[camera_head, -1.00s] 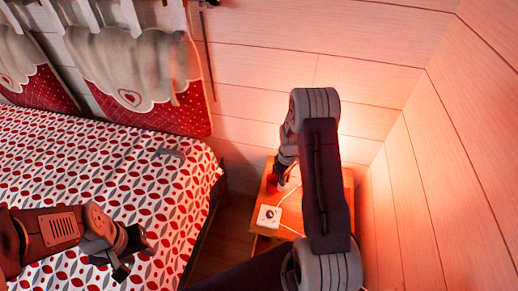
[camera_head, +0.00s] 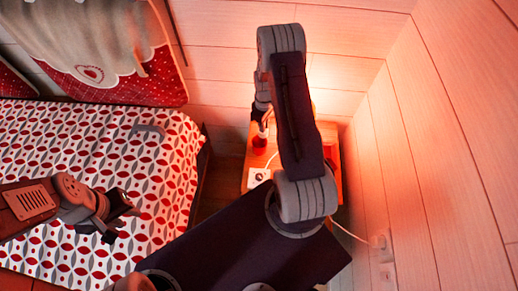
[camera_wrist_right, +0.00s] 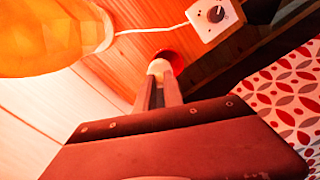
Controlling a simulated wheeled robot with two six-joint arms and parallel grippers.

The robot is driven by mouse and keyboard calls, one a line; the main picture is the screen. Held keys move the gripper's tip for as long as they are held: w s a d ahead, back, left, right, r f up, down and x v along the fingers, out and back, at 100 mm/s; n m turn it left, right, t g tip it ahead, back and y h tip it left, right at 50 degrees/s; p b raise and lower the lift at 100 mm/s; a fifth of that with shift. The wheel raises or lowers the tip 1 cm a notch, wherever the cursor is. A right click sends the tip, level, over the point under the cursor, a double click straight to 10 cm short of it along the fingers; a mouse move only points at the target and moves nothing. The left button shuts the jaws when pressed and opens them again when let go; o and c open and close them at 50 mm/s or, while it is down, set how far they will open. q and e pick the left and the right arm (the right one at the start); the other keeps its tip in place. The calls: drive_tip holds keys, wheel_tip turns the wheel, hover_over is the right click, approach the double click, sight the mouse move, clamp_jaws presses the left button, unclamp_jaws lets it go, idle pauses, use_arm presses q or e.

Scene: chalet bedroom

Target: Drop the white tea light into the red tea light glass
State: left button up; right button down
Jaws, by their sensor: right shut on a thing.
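The white tea light (camera_wrist_right: 158,67) is between the fingertips of my right gripper (camera_wrist_right: 158,88), which is shut on it. The red tea light glass (camera_wrist_right: 172,59) shows just beyond the tea light in the right wrist view, partly hidden by it. In the head view the red glass (camera_head: 260,145) stands on the wooden nightstand, and my right gripper (camera_head: 264,118) is above it, mostly hidden by my arm. I cannot tell the exact height gap. My left gripper (camera_head: 121,221) is open and empty over the bed.
A white box with a dial (camera_head: 259,176) lies on the nightstand (camera_head: 334,183) near the glass, with a white cable. A glowing orange lamp (camera_wrist_right: 45,38) is close by in the right wrist view. The bed (camera_head: 85,150) is at left; wooden walls stand behind and right.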

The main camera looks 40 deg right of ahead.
drive_tip(key=shift+f, duration=0.3)
drive_tip(key=c, duration=1.4)
unclamp_jaws()
drive_tip(key=shift+o, duration=0.2)
wheel_tip(320, 180, up, 9)
drive_tip(key=shift+r, duration=0.1)
